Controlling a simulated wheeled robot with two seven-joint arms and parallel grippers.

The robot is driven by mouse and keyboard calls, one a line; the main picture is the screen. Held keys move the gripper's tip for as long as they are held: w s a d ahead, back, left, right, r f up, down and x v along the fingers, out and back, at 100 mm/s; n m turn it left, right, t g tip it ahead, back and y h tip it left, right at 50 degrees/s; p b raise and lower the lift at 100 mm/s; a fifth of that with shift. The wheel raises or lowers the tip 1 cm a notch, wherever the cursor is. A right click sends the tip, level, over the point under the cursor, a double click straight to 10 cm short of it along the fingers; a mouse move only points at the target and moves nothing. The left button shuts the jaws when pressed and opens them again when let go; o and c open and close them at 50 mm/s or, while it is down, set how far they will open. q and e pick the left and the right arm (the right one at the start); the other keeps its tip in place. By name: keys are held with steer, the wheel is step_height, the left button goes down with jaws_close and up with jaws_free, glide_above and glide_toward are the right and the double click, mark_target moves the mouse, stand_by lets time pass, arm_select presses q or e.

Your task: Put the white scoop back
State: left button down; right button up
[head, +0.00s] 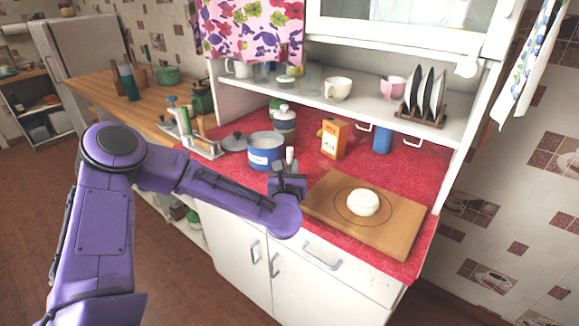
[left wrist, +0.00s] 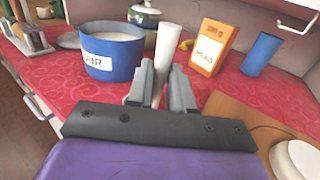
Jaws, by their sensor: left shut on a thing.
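My left gripper (head: 288,172) is over the red cloth between the blue pot and the cutting board. It is shut on the white scoop (head: 290,155), whose pale upright end sticks up above the fingers. In the left wrist view the scoop (left wrist: 168,45) stands between the two grey fingertips (left wrist: 160,82); its lower part is hidden. The blue pot (head: 265,155), with a white label ending in "UR", stands open just left of the gripper and holds something white. It also shows in the left wrist view (left wrist: 112,72). My right gripper is in neither view.
A wooden board (head: 325,205) with a round white piece (head: 363,202) lies to the right. An orange box (head: 333,138), a blue cylinder (head: 382,139) and a lidded pot (head: 284,120) stand behind. A dark lid (head: 234,142) and a utensil rack (head: 195,140) are left.

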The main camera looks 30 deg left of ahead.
arm_select(q)
steer(key=shift+f+b, duration=0.35)
steer(key=c, duration=1)
jaws_free()
steer(key=shift+o, duration=0.2)
steer(key=shift+r, duration=0.1)
